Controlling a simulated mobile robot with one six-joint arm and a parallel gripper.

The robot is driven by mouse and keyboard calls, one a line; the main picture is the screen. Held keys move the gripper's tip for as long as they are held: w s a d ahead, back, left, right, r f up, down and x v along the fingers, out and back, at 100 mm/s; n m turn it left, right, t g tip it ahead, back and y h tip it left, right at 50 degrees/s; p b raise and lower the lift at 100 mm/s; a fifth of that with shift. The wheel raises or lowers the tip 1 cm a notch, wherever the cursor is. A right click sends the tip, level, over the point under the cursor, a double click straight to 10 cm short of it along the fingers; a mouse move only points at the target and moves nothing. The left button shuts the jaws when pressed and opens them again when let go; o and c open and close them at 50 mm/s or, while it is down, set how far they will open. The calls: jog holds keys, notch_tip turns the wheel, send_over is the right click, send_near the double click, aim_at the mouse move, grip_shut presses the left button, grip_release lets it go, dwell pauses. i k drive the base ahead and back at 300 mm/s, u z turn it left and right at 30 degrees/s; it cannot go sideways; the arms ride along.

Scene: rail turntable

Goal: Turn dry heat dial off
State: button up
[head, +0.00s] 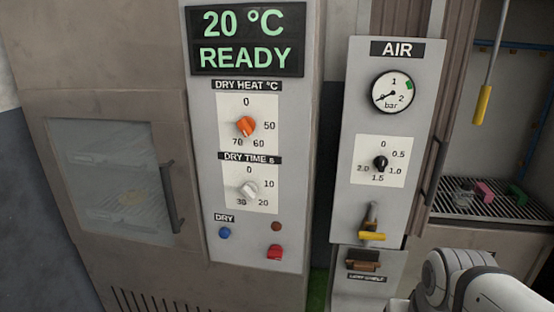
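The dry heat dial (246,126) is an orange knob on a white scale plate, under the label DRY HEAT °C, in the head view. The scale reads 0 at the top, 50 at the right, and 60 and 70 at the bottom. The knob sits tilted; I cannot tell for sure which mark it points to. The display (248,41) above it reads 20 °C READY in green. My gripper is not in view; only a white link of my arm shows at the lower right, well away from the dial.
Below is the white dry time dial (249,190), then a blue button (225,232) and a red switch (275,252). A glass-doored oven (115,175) with a dark handle (172,197) is at left. The AIR panel (426,130) stands at right, with a yellow-handled valve (371,235).

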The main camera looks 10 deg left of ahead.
aim_at(247, 125)
jog(key=k, duration=0.65)
jog(key=u, duration=0.4)
jog(key=i, duration=1.45)
jog(key=z, duration=0.25)
